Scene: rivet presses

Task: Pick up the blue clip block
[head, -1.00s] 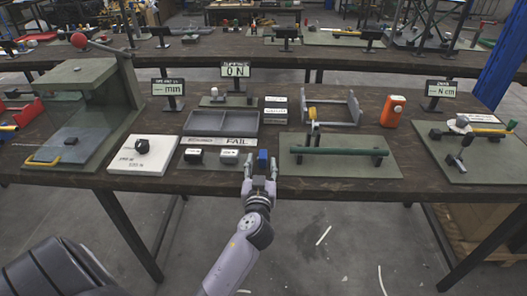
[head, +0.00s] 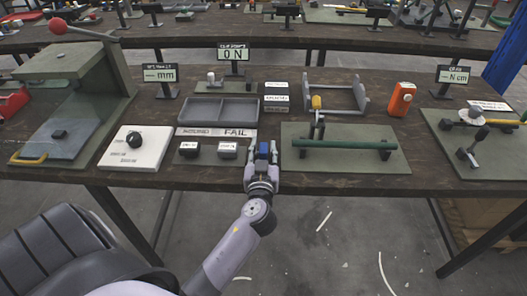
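The blue clip block (head: 264,148) is at the front edge of the dark workbench in the head view, just left of the green mat with the green bar. My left gripper (head: 263,153) reaches it from the front. Its two fingers stand apart, one on each side of the block, with a small gap visible at the left finger. The block's lower part is hidden by the gripper. I see no sign of it being lifted. My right gripper is not in view.
Two small dark labelled blocks (head: 228,150) stand left of the gripper, in front of the FAIL strip (head: 235,133). A grey two-part tray (head: 217,124) is behind. The green bar (head: 345,144) on its mat is close on the right. A white block (head: 137,148) is farther left.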

